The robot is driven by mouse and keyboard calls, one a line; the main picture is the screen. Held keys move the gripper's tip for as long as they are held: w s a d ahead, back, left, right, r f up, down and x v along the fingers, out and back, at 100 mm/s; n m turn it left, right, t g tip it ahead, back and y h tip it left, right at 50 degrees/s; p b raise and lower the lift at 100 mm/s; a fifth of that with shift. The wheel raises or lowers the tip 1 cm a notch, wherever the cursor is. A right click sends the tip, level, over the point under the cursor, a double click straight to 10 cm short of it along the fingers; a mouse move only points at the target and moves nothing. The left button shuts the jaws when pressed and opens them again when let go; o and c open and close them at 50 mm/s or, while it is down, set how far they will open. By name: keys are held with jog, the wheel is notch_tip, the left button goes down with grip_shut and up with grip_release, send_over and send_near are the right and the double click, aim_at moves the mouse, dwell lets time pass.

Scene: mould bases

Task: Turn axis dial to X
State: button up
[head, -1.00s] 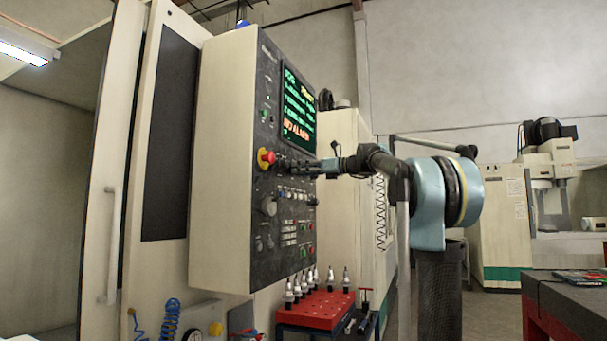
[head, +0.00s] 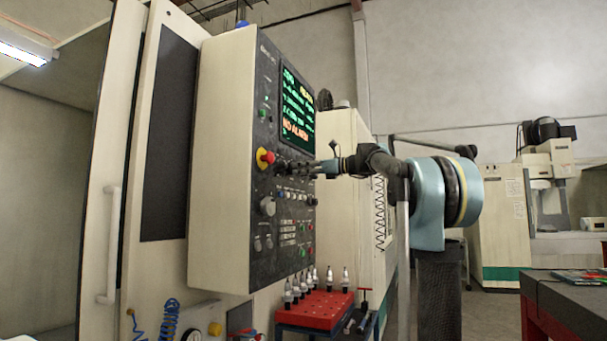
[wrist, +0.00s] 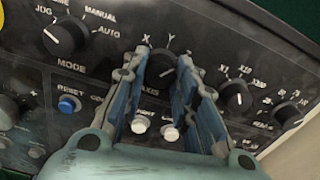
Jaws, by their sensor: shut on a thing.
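The axis dial (wrist: 160,68) is a small black knob on the dark control panel, above the AXIS label. It shows in the wrist view between my two blue fingers. The letters X and Y are printed above it. My gripper (wrist: 163,72) is shut on the dial, with one finger on each side. I cannot tell for certain which letter the dial's mark points to. In the head view my gripper (head: 285,169) reaches the panel from the right, and its fingers hide the dial there.
The mode dial (wrist: 66,38) is left of the axis dial. Another dial (wrist: 236,95) is to the right. A blue reset button (wrist: 68,104) and two white buttons sit below. In the head view a red emergency stop (head: 265,158) is close left of my gripper. The screen (head: 297,110) reads NO ALARM.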

jog(key=shift+n, duration=8.1)
jog(key=shift+a, duration=0.1)
jog(key=o, duration=1.1)
jog(key=shift+w+f, duration=0.1)
jog(key=v, duration=1.2)
